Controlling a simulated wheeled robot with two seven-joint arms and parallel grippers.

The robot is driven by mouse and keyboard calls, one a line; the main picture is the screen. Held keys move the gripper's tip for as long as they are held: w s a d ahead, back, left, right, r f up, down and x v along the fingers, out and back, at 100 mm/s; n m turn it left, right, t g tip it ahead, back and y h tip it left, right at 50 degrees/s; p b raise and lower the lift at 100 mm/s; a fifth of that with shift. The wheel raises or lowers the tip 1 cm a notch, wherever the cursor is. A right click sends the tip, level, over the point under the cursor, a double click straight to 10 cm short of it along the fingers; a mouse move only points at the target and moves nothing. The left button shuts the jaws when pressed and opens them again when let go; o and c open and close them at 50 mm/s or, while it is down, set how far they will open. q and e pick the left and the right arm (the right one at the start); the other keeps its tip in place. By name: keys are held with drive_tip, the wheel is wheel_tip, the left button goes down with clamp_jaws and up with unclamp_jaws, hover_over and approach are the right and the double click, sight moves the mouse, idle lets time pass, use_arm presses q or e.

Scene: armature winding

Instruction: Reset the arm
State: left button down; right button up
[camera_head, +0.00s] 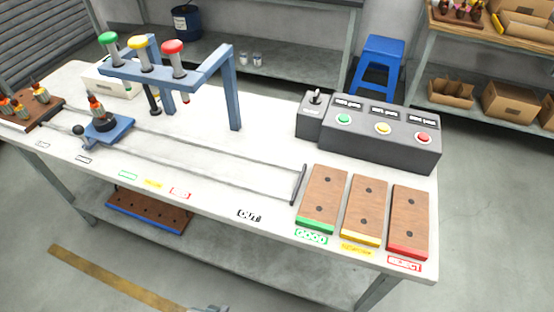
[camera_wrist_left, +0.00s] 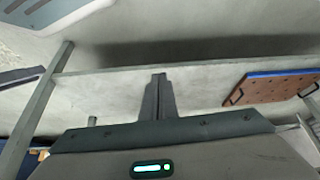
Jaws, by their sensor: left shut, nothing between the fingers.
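An armature (camera_head: 97,107) stands upright on a blue carriage (camera_head: 117,131) near the left end of the rails on the workbench. More armatures stand on a wooden board (camera_head: 50,108) at the far left. A blue gantry (camera_head: 205,70) with green, yellow and red knobs rises behind the rails. My left gripper (camera_wrist_left: 158,80) is shut and empty in the left wrist view, below the bench top with the lower shelf behind it. Only a small grey tip of it (camera_head: 208,308) shows at the head view's bottom edge, apart from everything on the bench. My right gripper is out of view.
A dark control box (camera_head: 380,148) with green, yellow and red buttons and a joystick box (camera_head: 312,125) stand at the back right. Green-, yellow- and red-edged wooden trays (camera_head: 323,198) lie empty at the right. A blue-edged wooden board (camera_head: 150,212) lies on the lower shelf.

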use_arm(q)
drive_tip(key=s+d+f+t, duration=0.1)
drive_tip(key=s+d+f, duration=0.1)
drive_tip(key=f, duration=1)
drive_tip(key=shift+s+t+h, duration=0.4)
drive_tip(key=shift+s, duration=0.3)
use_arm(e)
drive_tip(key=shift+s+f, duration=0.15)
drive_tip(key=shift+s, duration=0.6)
use_arm(q)
drive_tip(key=shift+a, duration=0.1)
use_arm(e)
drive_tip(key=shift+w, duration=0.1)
